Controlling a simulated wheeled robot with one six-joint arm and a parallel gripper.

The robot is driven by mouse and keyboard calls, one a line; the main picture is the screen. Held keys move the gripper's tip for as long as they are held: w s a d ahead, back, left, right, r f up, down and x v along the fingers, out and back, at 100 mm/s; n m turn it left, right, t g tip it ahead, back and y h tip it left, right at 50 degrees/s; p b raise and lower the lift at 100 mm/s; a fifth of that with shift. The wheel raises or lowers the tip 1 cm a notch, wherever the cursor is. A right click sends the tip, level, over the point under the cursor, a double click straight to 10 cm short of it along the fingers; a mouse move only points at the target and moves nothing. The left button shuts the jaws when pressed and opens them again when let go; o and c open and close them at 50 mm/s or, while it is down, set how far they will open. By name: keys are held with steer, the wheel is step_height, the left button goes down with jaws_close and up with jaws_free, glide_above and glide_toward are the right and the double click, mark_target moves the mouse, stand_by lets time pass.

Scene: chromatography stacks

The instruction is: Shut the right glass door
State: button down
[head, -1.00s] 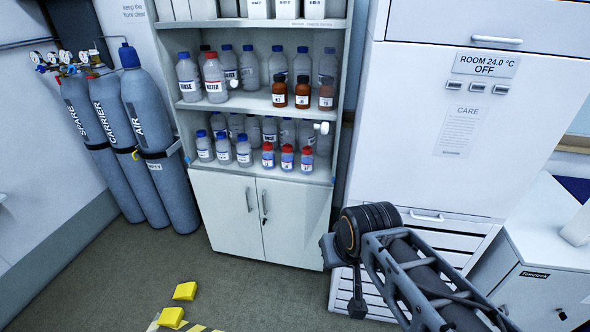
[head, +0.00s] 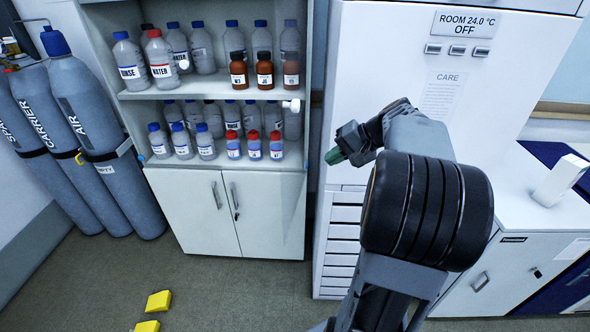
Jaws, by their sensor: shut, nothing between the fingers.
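The shelf cabinet (head: 231,182) holds bottles on its upper shelves. The right glass door (head: 293,90) is nearly invisible; a hazy strip over the bottles at the right end and a white knob (head: 291,105) mark it. I cannot tell exactly how far it stands open. Another white knob (head: 184,64) shows further left, in front of the upper bottles. My gripper (head: 334,156) is shut and empty, with greenish fingertips pointing left. In the picture it is just right of the cabinet's right side, apart from the knob. My arm hides part of the white unit behind it.
Gas cylinders (head: 87,125) stand at the left. Yellow blocks (head: 158,301) lie on the floor at lower left. A tall white unit (head: 400,55) stands right of the shelves, and a low white cabinet (head: 505,265) is at the right.

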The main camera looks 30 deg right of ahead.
mark_target(286, 173)
steer(key=x, duration=0.3)
steer(key=p+x, duration=0.1)
steer(key=x, duration=0.2)
steer(key=a+r+p+x, duration=0.1)
steer(key=x, duration=0.2)
steer(key=shift+w+a, duration=0.2)
steer(key=shift+w, duration=0.25)
steer(key=shift+w+a+f, duration=0.15)
steer(key=shift+w+a, duration=0.4)
steer(key=shift+a, duration=0.15)
